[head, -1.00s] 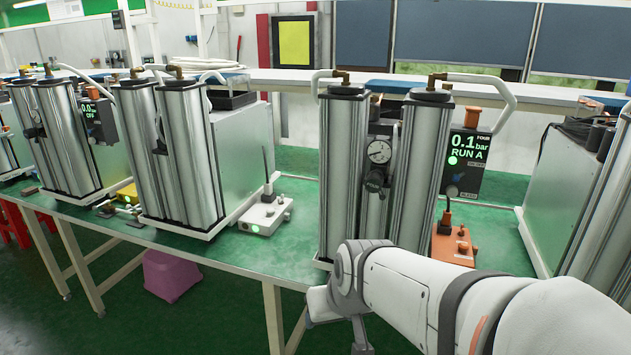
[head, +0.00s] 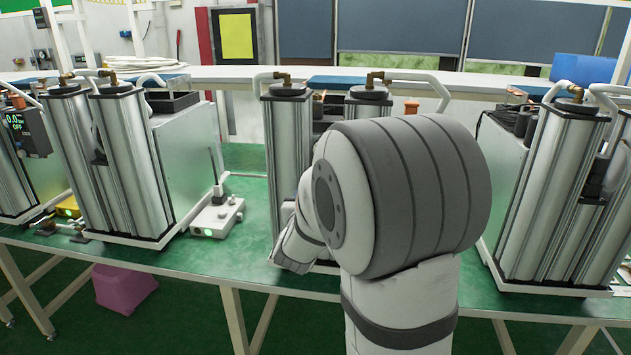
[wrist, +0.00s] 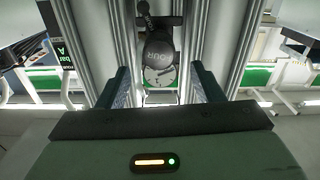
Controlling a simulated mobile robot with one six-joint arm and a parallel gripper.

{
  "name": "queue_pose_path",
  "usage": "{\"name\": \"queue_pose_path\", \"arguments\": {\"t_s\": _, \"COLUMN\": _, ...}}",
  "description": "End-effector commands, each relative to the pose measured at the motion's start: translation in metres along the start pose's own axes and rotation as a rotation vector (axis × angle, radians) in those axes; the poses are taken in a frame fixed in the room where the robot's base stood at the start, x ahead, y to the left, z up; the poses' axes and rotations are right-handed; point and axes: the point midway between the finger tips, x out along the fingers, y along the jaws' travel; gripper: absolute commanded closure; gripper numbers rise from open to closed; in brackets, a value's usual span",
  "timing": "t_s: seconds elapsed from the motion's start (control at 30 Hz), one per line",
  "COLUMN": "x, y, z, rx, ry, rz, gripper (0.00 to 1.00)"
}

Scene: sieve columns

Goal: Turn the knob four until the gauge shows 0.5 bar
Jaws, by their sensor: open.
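Unit four's twin metal columns (head: 284,150) stand mid-table in the head view, largely hidden behind my arm. Its display, gauge and knob are hidden there, and so is my gripper. The wrist view looks upside down. It shows the dark round knob (wrist: 158,46) between the two columns, with the pale dial of the gauge (wrist: 160,76) just below it in the picture. My gripper (wrist: 160,72) is open, its two fingers apart to the left and right of the knob and gauge. I cannot tell whether they touch. The dial is too small to read.
A similar column unit (head: 118,165) stands to the left and another (head: 545,185) to the right. A white box (head: 217,217) with a green light sits on the green table (head: 190,262). Unit four's display (wrist: 66,52) is partly visible and unreadable in the wrist view.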

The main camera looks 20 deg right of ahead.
Motion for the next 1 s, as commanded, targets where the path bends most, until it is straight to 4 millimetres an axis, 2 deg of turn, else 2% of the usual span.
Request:
{"name": "queue_pose_path", "arguments": {"t_s": 0.2, "x": 0.037, "y": 0.001, "z": -0.001, "rx": 0.001, "ry": -0.002, "rz": 0.001, "gripper": 0.40}}
{"name": "queue_pose_path", "arguments": {"t_s": 0.4, "x": 0.059, "y": 0.001, "z": -0.001, "rx": 0.002, "ry": -0.002, "rz": -0.001, "gripper": 0.40}}
{"name": "queue_pose_path", "arguments": {"t_s": 0.73, "x": 0.063, "y": 0.001, "z": 0.000, "rx": 0.002, "ry": -0.002, "rz": -0.002, "gripper": 0.40}}
{"name": "queue_pose_path", "arguments": {"t_s": 1.0, "x": 0.063, "y": 0.001, "z": 0.000, "rx": 0.002, "ry": -0.002, "rz": -0.002, "gripper": 0.61}}
